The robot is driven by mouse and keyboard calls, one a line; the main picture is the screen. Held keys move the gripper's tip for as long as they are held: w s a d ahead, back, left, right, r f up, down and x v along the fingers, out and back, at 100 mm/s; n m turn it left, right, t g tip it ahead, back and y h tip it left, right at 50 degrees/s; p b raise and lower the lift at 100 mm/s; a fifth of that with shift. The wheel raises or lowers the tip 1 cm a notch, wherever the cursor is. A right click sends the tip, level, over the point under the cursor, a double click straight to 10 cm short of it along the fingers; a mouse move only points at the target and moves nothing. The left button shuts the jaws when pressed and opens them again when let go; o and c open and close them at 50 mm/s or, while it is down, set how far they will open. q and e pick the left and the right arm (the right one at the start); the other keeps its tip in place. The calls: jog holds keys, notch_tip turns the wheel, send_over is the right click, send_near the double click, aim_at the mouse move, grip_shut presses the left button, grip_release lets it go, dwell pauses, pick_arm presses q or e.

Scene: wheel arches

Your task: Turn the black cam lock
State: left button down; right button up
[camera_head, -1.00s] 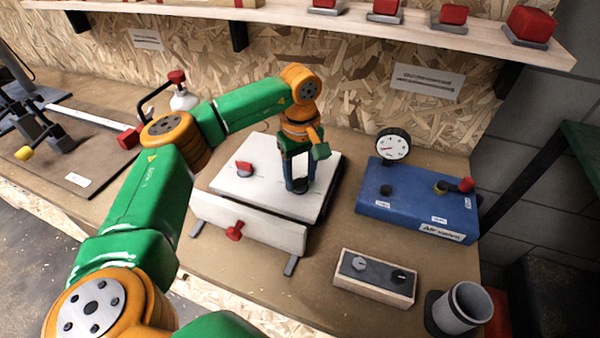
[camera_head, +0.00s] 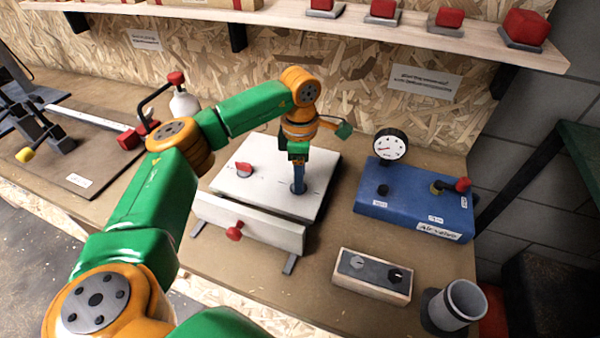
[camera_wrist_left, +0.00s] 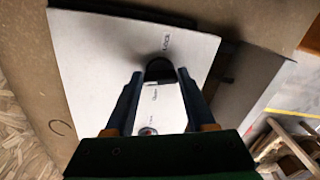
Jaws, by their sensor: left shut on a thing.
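The black cam lock (camera_wrist_left: 159,69) sits on the white panel (camera_head: 262,192) and shows between my fingertips in the left wrist view. In the head view my gripper hides it. My left gripper (camera_head: 298,188) points down at the right part of the panel. In the left wrist view my left gripper (camera_wrist_left: 160,74) has one blue finger on each side of the black lock and is shut on it. The panel has printed marks beside the lock. My right gripper is not in view.
A red lock (camera_head: 244,168) stands on the panel's left part, and a red handle (camera_head: 234,231) on its front face. A blue air valve box (camera_head: 415,207) with a gauge (camera_head: 390,146) is to the right. A switch box (camera_head: 372,277) and grey cup (camera_head: 462,302) are in front.

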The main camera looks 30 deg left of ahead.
pick_arm(q)
jog(key=n, duration=0.7)
jog(key=shift+w+a+r+p, duration=0.1)
jog(key=shift+w+p, duration=0.05)
jog(key=shift+p, duration=0.25)
jog(key=n, duration=0.7)
jog(key=shift+a+p, duration=0.1)
jog(key=shift+p, duration=0.3)
jog(key=shift+c, duration=1.2)
grip_release()
notch_tip(320, 180, up, 7)
jog(key=shift+b, duration=0.75)
